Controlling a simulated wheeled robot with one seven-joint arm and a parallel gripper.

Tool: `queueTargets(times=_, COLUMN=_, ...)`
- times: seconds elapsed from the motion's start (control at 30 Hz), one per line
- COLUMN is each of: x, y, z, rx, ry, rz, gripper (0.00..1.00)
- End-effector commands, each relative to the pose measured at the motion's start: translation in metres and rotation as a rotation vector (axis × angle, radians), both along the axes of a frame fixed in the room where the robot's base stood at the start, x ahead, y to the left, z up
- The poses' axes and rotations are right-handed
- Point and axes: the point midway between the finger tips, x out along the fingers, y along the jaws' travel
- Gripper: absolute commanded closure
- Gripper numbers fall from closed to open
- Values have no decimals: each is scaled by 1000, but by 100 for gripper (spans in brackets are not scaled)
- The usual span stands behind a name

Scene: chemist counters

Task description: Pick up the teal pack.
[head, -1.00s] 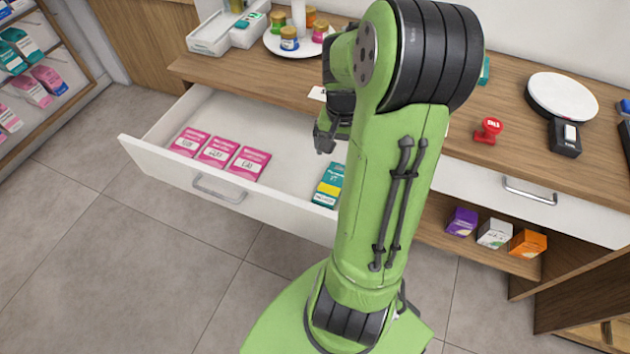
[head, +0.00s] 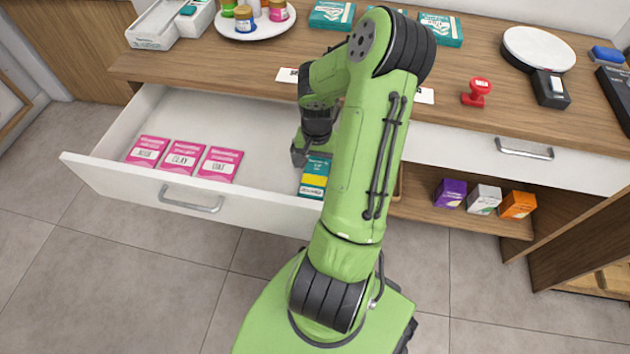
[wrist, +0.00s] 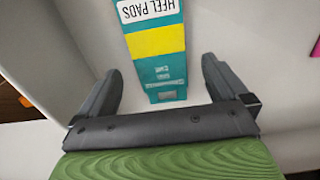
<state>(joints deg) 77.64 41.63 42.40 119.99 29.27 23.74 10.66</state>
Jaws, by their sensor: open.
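A teal pack (head: 314,177) with a yellow band lies in the right part of the open white drawer (head: 255,128). In the wrist view the teal pack (wrist: 155,45) shows the words "HEEL PADS", and its near end lies between my fingers. My gripper (wrist: 160,80) is open, with one finger on each side of the pack and nothing held. In the head view my gripper (head: 300,150) is just above the pack's far left end, and my arm hides part of the drawer beside it. I cannot tell the remaining height.
Three pink packs (head: 183,157) lie in the drawer's left part. The drawer's front wall (head: 120,176) stands close to the packs.

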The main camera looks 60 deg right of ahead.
Motion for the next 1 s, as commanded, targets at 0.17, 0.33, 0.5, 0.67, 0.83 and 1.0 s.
queueTargets(times=0.17, x=0, y=0, z=-28, rx=1, ry=0, rz=0, gripper=0)
queueTargets(times=0.33, x=0, y=0, z=-27, rx=-1, ry=0, rz=0, gripper=0)
queueTargets(times=0.5, x=0, y=0, z=-27, rx=0, ry=0, rz=-1, gripper=20)
queueTargets(times=0.67, x=0, y=0, z=-27, rx=0, ry=0, rz=-1, gripper=44)
queueTargets(times=0.83, x=0, y=0, z=-27, rx=0, ry=0, rz=-1, gripper=60)
queueTargets(times=1.0, x=0, y=0, z=-24, rx=-1, ry=0, rz=-1, gripper=60)
